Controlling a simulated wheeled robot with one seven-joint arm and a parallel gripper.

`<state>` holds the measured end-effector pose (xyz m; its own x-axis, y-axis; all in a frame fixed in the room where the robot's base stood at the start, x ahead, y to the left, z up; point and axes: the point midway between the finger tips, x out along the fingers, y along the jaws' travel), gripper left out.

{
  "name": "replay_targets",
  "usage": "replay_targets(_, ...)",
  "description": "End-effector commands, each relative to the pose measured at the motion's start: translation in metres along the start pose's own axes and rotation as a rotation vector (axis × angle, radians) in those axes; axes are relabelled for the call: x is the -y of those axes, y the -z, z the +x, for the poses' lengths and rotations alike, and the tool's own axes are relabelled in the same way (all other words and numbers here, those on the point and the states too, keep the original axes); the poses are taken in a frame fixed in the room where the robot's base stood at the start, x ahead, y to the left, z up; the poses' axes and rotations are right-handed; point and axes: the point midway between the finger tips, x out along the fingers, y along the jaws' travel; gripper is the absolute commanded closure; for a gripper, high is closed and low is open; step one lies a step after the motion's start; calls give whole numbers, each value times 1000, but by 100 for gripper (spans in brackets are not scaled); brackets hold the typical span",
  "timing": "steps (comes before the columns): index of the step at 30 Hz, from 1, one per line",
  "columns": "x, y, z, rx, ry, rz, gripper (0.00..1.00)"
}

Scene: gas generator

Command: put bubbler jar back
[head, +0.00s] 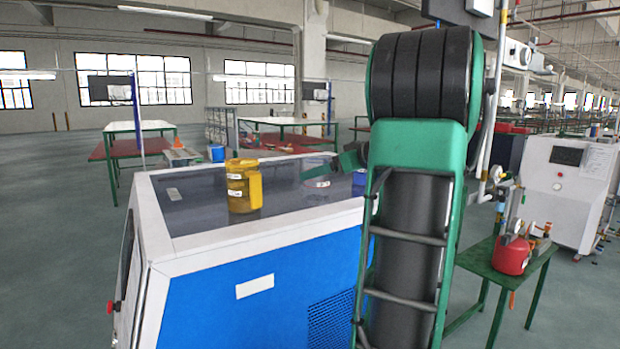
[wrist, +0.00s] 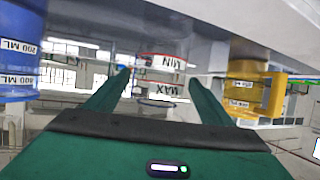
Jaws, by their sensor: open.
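A clear jar with MIN and MAX labels, which I take for the bubbler jar, stands on the generator's dark top (head: 200,203) in the head view (head: 316,176). In the wrist view, which looks upside down, the jar (wrist: 162,73) appears between my two green fingertips. My gripper (wrist: 160,80) is open, with a gap to the jar on each side. I cannot tell whether the jar is fully between the fingers or just beyond them. In the head view my arm hides most of the gripper; a green part shows right of the jar.
A yellow jar (head: 238,188) stands left of the clear jar, and a blue jar (head: 359,177) right of it; both show in the wrist view, yellow (wrist: 246,82) and blue (wrist: 18,50). A green table (head: 522,258) with a red flask (head: 511,257) is at right.

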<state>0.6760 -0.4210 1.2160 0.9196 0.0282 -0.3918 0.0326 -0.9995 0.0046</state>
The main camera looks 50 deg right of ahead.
Motion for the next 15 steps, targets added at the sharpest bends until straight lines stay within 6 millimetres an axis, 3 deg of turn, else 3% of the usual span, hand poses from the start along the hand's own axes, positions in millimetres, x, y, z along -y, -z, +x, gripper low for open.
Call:
replay_targets(7, -1, 0, -49, 0, -4, 1, 24)
replay_targets(15, -1, 0, -73, 0, -2, 1, 24)
